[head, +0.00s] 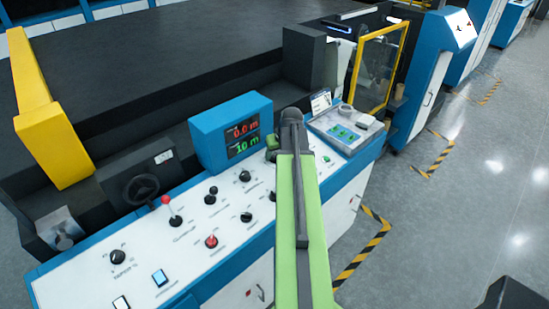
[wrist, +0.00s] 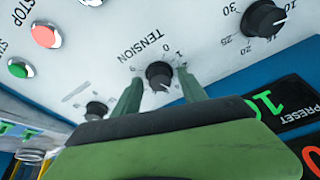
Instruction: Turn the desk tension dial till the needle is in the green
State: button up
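The tension dial (wrist: 158,71) is a small black knob on the white desk panel, with the word TENSION printed beside it in the wrist view. A light pointer mark on it points down and slightly right. My gripper (wrist: 160,78) is open, with one green finger on each side of the dial. I cannot tell whether the fingers touch it. In the head view my green arm covers this part of the desk (head: 100,232). I cannot make out a gauge needle or a green zone.
A larger numbered dial (wrist: 264,18) and a smaller knob (wrist: 96,108) flank it. A red button (wrist: 46,35) and a green button (wrist: 19,68) lie left. The blue display box (head: 231,131) stands behind the controls. A red-topped lever (head: 172,210) rises left.

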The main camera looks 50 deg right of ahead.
grip_shut()
jog(key=shift+m+h, duration=0.3)
jog(key=shift+m, duration=1.2)
jog(key=shift+o, duration=0.7)
grip_release()
jog(key=p+v, duration=1.6)
jog(key=v, duration=0.1)
jog(key=shift+w+r, duration=0.2)
jog(key=shift+r, duration=0.05)
